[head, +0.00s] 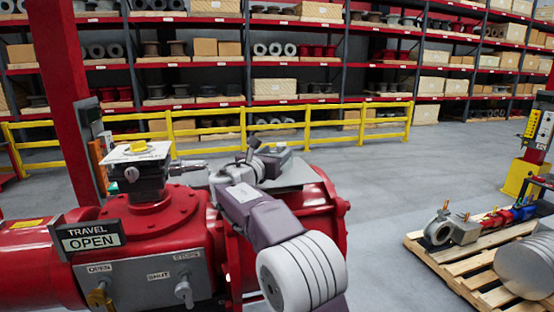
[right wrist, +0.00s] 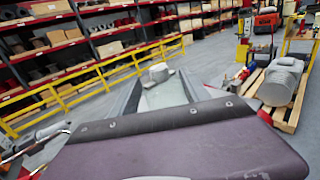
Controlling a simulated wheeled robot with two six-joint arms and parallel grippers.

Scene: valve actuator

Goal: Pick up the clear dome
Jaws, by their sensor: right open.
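My right gripper (head: 251,150) is open above the red valve actuator (head: 155,225), near a grey tray (head: 300,177) on its far side. I cannot make out the clear dome with certainty. A pale rounded thing on the grey-green tray (right wrist: 165,96) in the right wrist view may be it (right wrist: 160,72). In the head view my right gripper and wrist cover much of the tray. My left gripper is not in view.
A red column (head: 60,90) rises at left. A wooden pallet (head: 475,275) with parts lies right. Yellow railing (head: 285,125) runs behind.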

